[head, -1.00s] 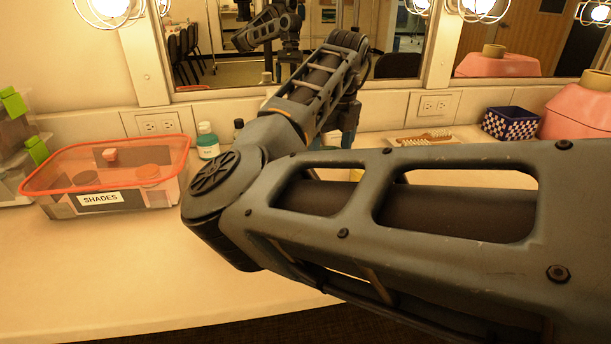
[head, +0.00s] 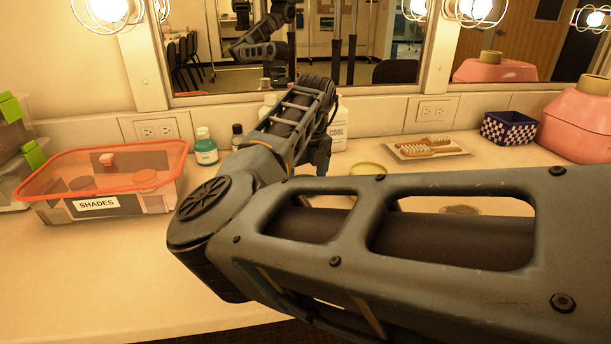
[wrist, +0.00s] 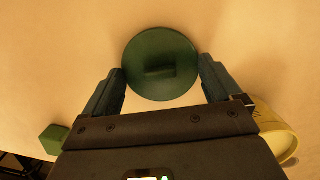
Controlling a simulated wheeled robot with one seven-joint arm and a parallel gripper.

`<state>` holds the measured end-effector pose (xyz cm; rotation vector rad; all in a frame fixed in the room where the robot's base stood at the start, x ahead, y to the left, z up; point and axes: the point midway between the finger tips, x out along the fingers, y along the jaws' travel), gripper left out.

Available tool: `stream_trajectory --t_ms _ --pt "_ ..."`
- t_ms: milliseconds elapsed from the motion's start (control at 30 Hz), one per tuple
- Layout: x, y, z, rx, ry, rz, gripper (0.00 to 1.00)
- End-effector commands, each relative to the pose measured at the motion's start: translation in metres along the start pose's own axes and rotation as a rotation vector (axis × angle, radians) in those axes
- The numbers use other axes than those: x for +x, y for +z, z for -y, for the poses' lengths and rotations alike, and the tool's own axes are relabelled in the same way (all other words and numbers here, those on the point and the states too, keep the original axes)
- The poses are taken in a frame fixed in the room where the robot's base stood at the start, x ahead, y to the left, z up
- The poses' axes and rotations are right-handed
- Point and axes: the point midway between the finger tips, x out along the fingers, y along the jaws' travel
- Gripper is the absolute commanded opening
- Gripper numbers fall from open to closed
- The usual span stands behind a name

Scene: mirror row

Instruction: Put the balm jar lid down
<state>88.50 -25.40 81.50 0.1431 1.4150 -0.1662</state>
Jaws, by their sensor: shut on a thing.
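The balm jar lid (wrist: 160,64) is a dark green disc with a short raised bar across its top. In the wrist view it sits between the fingertips of my gripper (wrist: 161,85), which is shut on it. The pale counter shows around the lid; I cannot tell whether the lid touches it. In the head view my arm hides the lid and most of my gripper. A round yellow thing (wrist: 278,130) lies beside my gripper at right in the wrist view; I cannot tell whether it is the balm jar.
A clear SHADES bin with a red rim (head: 101,160) and a teal bottle (head: 206,150) stand at left. Behind my arm are a white bottle (head: 338,130), brushes on a tray (head: 432,148) and a checked basket (head: 508,128). The counter's left front is clear.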

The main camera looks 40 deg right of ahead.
Motion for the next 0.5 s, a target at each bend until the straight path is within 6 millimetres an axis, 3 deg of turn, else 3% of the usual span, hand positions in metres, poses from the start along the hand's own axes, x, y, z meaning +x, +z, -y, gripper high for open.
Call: stream_trajectory --t_ms 100,133,200,500 --pt "0.0021 -0.0006 0.0003 0.0 0.0 -0.001 0.64" --pt "0.0023 -0.0006 0.0003 0.0 -0.001 -0.001 0.93" --pt "0.0019 -0.0005 0.0003 0.0 0.0 0.0 0.99" --pt "-0.0017 0.0003 0.0002 0.0 0.0 0.001 1.0"
